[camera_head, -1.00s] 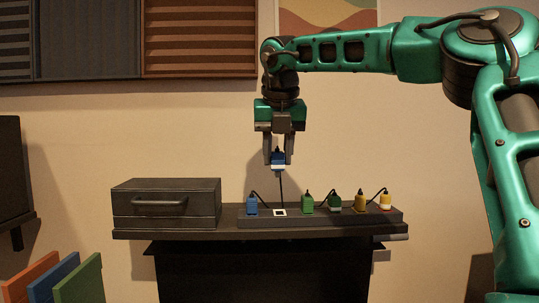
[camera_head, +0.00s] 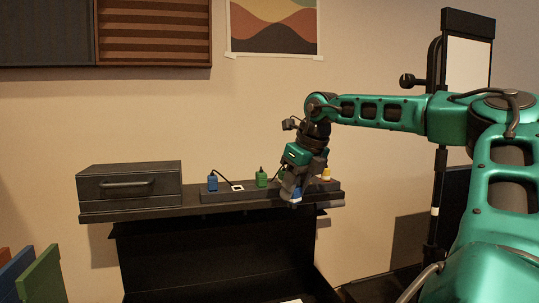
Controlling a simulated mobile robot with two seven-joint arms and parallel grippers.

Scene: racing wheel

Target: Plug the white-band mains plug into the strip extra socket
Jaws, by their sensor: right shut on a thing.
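The power strip (camera_head: 218,197) lies along the shelf. Its white-marked socket (camera_head: 237,187) is empty, between a blue plug (camera_head: 212,183) and a green plug (camera_head: 261,177). My right gripper (camera_head: 291,192) is low in front of the strip's right part, right of the empty socket, and tilted. It is shut on the blue plug with the white band (camera_head: 296,197), which is mostly hidden by the fingers. My left gripper is not in view.
A second green plug (camera_head: 281,174) is partly hidden by my gripper. A yellow and white plug (camera_head: 326,173) sits at the strip's right end. A dark drawer box (camera_head: 130,184) stands on the shelf at left. A dark stand with a pale panel (camera_head: 468,62) is at right.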

